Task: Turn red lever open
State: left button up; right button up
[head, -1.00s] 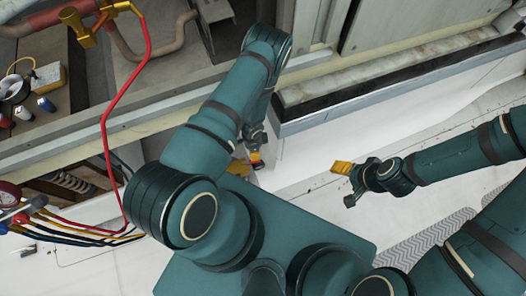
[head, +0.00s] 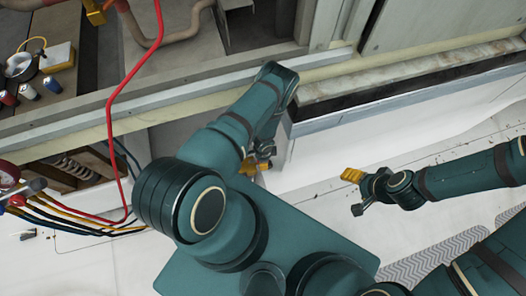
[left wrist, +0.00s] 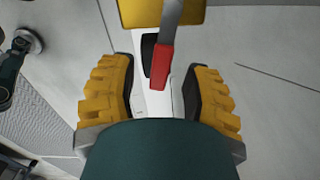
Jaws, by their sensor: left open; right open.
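A red-tipped lever (left wrist: 161,68) with a grey metal arm hangs from a yellow body (left wrist: 190,12) in the left wrist view. My left gripper (left wrist: 157,85) is open, its yellow ridged fingers on either side of the lever's red end. Whether either finger touches it I cannot tell. In the head view my left gripper (head: 257,162) is small and partly hidden by its own arm, and I cannot make out the lever there. My right gripper (head: 355,191) is open and empty over the pale floor, well to the right of the left one.
A long framed unit edge (head: 400,105) lies beyond my arms. The pale floor (head: 325,200) between the grippers is clear.

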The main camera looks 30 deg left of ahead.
pick_arm(q)
jog(key=shift+f, duration=0.3)
jog(key=shift+c, duration=0.4)
grip_shut()
jog(key=shift+s, duration=0.1)
